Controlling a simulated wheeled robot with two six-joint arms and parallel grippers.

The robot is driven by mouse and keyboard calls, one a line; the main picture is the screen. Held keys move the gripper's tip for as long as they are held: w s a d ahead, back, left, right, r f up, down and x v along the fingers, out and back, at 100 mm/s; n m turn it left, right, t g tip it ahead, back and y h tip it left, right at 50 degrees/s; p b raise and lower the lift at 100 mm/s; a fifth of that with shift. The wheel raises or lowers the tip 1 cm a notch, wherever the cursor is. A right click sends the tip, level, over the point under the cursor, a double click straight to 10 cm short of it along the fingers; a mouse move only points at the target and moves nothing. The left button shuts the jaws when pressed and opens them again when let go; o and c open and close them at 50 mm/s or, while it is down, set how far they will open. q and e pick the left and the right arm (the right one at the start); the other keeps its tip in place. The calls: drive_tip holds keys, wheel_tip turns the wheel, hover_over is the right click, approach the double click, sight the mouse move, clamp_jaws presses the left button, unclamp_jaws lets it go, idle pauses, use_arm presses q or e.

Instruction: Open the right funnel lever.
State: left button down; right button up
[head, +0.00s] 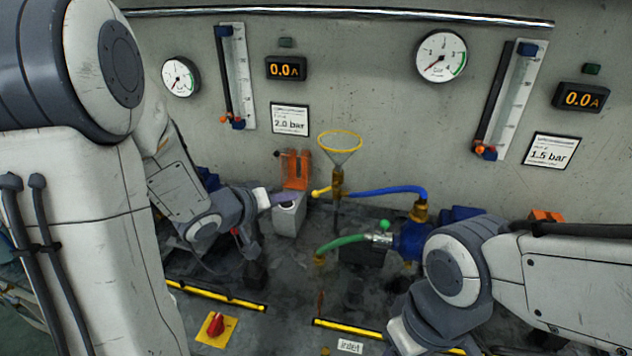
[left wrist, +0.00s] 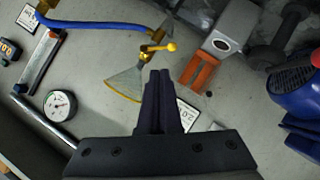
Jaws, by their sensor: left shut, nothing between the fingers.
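A clear funnel (head: 342,157) with a yellow rim stands on a brass valve (head: 337,181) in the middle of the head view. Its yellow lever (head: 320,192) points left, roughly crosswise to the upright pipe. The left wrist view also shows the lever (left wrist: 158,48) and the funnel (left wrist: 125,82). My left gripper (head: 292,197) is shut and empty, a little left of the lever. In the left wrist view its fingertips (left wrist: 159,73) lie just below the lever, with no contact visible. No second funnel shows. My right arm is at lower right; its fingers are out of view.
A blue hose (head: 385,190) runs from the valve to a blue pump (head: 410,240), partly behind my right arm. A green hose (head: 345,240) lies in front. An orange bracket (head: 297,170) on a grey block (head: 289,218) stands close to my left gripper.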

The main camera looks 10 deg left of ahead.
use_arm(q)
drive_tip(key=p, duration=0.3)
approach(321, 192)
drive_tip(key=x, duration=0.7)
drive_tip(key=shift+r, duration=0.1)
use_arm(e)
wheel_tip(321, 192, up, 4)
drive_tip(key=shift+a+f, duration=0.1)
drive_tip(key=shift+f, duration=0.05)
use_arm(q)
drive_tip(key=shift+f+n+h, duration=0.25)
drive_tip(key=shift+n+h, duration=0.05)
drive_tip(key=f+n+t+h+b, duration=0.1)
drive_tip(key=n, duration=0.1)
drive_tip(key=d+n+t+h+b, duration=0.1)
drive_tip(key=n, duration=0.1)
drive_tip(key=d+f+n+h+b, duration=0.1)
drive_tip(key=h, duration=0.1)
drive_tip(key=shift+d+f+n+t, duration=0.2)
drive_tip(key=shift+f+n+t, duration=0.15)
drive_tip(key=shift+n+t, duration=0.05)
use_arm(e)
wheel_tip(321, 192, down, 3)
drive_tip(key=shift+r, duration=0.1)
use_arm(q)
drive_tip(key=shift+d+f, duration=0.1)
drive_tip(key=shift+d, duration=0.05)
idle(0.3)
